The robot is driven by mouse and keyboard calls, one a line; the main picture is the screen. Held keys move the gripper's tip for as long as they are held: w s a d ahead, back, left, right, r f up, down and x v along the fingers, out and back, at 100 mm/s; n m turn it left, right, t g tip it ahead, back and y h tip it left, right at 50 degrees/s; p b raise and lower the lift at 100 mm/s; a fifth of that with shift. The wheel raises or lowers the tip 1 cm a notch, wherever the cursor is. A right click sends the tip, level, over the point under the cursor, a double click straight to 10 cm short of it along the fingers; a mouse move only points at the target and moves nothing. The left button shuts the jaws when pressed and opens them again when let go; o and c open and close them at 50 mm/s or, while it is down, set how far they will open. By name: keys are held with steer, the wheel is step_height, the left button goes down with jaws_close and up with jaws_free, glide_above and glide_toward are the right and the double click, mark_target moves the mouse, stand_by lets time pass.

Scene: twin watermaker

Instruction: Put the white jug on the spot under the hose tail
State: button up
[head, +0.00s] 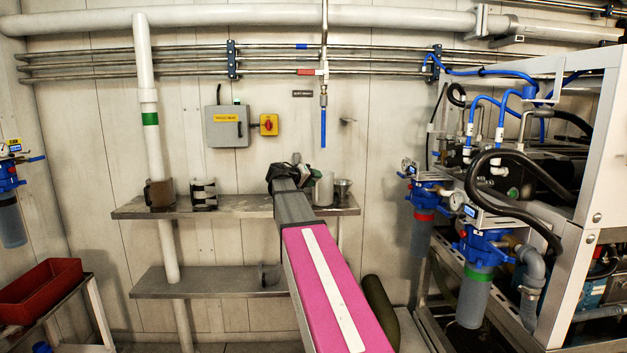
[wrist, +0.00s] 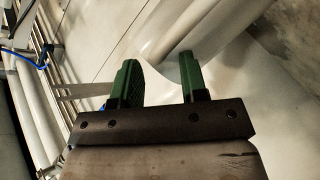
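A plain whitish jug (head: 323,191) stands on the upper wall shelf, right beside my gripper and partly hidden by it. The blue hose tail (head: 323,128) hangs down the wall above that jug. My gripper (head: 302,176) is at the shelf, at the end of my outstretched arm. In the wrist view its two green fingers (wrist: 162,78) are apart, with a gap between them. A large pale curved surface (wrist: 185,30) lies beyond the fingers; I cannot tell whether it is the jug or whether a finger touches it.
The upper shelf (head: 245,204) also holds a brown jug (head: 160,194), a white vessel with dark bands (head: 203,194) and a metal funnel-like vessel (head: 342,187). A white vertical pipe (head: 149,120) passes the shelf at left. Filter equipment (head: 478,265) stands at right.

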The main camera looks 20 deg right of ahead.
steer(key=v, duration=1.2)
steer(key=s+a+f+n+g+y, duration=0.1)
steer(key=s+a+f+y, duration=0.15)
steer(key=f, duration=0.65)
steer(key=s+a+f+n+y, duration=0.15)
steer(key=s+f, duration=0.25)
steer(key=f, duration=0.6)
steer(key=s+a+f+g+y, duration=0.1)
steer(key=s+f+y, duration=0.2)
steer(key=f, duration=0.6)
steer(key=s+a+f+g+y, duration=0.1)
steer(key=s+a+f+y, duration=0.2)
steer(key=s+f, duration=0.4)
steer(key=s+a+f+g+y, duration=0.2)
steer(key=s+a+f+y, duration=0.2)
steer(key=s+f, duration=0.4)
step_height(320, 180, down, 3)
steer(key=shift+s+a+f+n, duration=0.1)
steer(key=shift+s+a+n, duration=0.15)
steer(key=shift+a+n, duration=0.35)
steer(key=shift+a, duration=0.15)
